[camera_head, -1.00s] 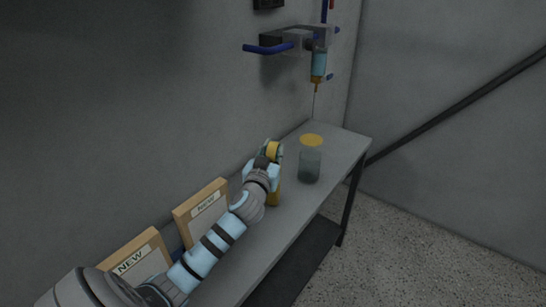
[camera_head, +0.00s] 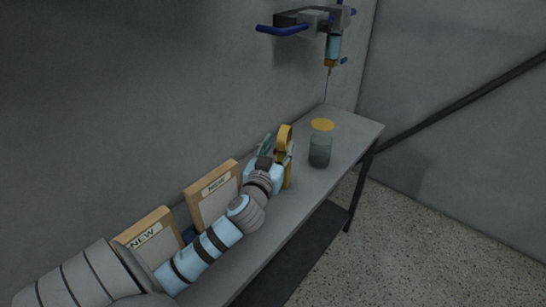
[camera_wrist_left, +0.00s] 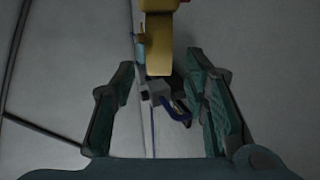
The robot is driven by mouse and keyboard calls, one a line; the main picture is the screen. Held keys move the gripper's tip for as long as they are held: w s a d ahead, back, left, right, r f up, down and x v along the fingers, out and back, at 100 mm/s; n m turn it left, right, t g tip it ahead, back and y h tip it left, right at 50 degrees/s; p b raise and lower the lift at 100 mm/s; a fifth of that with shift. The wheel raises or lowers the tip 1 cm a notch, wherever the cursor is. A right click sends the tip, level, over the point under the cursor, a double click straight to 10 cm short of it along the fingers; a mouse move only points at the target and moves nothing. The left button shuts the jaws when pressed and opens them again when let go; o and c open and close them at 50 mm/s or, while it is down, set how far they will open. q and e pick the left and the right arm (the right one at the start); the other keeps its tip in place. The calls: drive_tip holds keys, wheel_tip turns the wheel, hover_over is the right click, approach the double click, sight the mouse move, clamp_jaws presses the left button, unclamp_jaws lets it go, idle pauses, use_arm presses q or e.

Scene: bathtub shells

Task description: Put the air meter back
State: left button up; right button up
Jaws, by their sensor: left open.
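A yellow upright device (camera_head: 285,150), which I take for the air meter, stands on the grey shelf, just beyond my left gripper. It also shows in the left wrist view (camera_wrist_left: 158,45), at the top middle, ahead of and between the fingers. My left gripper (camera_head: 272,152) is open. In the left wrist view its dark green fingers (camera_wrist_left: 162,72) are spread wide, with a gap visible on both sides of the yellow part. The device's lower part is partly hidden by my gripper in the head view. My right gripper is not in view.
A grey-green jar (camera_head: 320,151) stands right of the device, with a yellow disc (camera_head: 322,125) just behind it. Two wooden-framed "NEW" boards (camera_head: 213,195) (camera_head: 150,236) lean at the wall. A blue-handled wall unit (camera_head: 300,24) holds a light-blue cylinder (camera_head: 333,46). The shelf's front edge is bare.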

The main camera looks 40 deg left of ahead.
use_arm(q)
drive_tip(key=v, duration=0.5)
drive_tip(key=shift+s+d, duration=0.15)
drive_tip(key=shift+s, duration=0.1)
